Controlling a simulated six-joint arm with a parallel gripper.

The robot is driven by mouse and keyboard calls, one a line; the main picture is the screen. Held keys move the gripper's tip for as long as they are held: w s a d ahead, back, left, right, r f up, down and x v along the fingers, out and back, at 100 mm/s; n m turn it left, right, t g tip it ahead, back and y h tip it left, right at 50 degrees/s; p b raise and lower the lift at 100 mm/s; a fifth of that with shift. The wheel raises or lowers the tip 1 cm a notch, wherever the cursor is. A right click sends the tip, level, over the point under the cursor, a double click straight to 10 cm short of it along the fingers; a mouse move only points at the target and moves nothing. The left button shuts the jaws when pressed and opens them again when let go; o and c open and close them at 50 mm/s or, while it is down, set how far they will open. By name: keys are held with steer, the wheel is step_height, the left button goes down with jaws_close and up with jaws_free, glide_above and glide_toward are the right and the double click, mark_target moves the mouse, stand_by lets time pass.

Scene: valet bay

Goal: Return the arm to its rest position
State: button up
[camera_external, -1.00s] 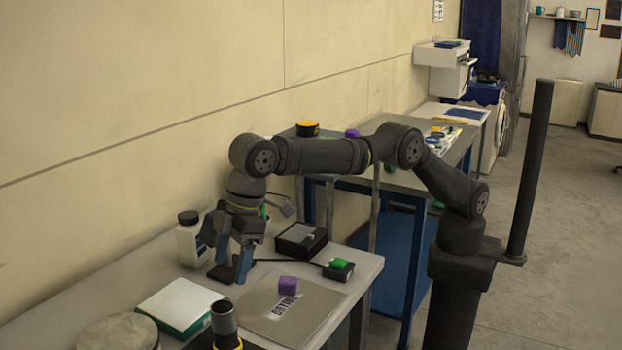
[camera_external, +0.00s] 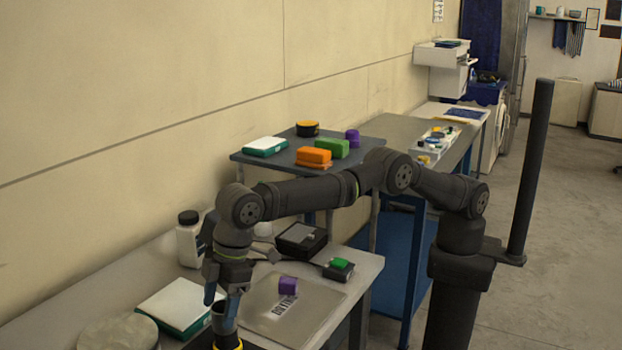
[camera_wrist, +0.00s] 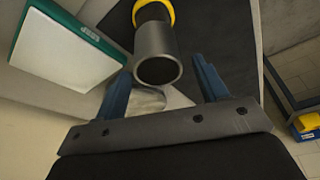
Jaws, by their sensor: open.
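My gripper (camera_external: 222,302) points down over the near part of the white table, at the left of the external view. Its blue fingers are spread, and they also show in the wrist view (camera_wrist: 163,78). A dark grey cylinder with a yellow band (camera_wrist: 157,55) shows between and beyond the fingertips in the wrist view. In the external view my fingers partly hide this cylinder, and its yellow base ring (camera_external: 228,343) shows below. I cannot tell whether the fingers touch it. My arm is stretched out from its base on the right.
A green-edged white box (camera_external: 178,305), a white bottle (camera_external: 190,240), a round grey lid (camera_external: 118,334), a purple block (camera_external: 288,285) on a grey mat (camera_external: 318,312) and a black box (camera_external: 301,239) stand nearby. A raised shelf (camera_external: 270,164) holds several coloured items behind my arm.

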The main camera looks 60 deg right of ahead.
steer(key=shift+r, duration=0.4)
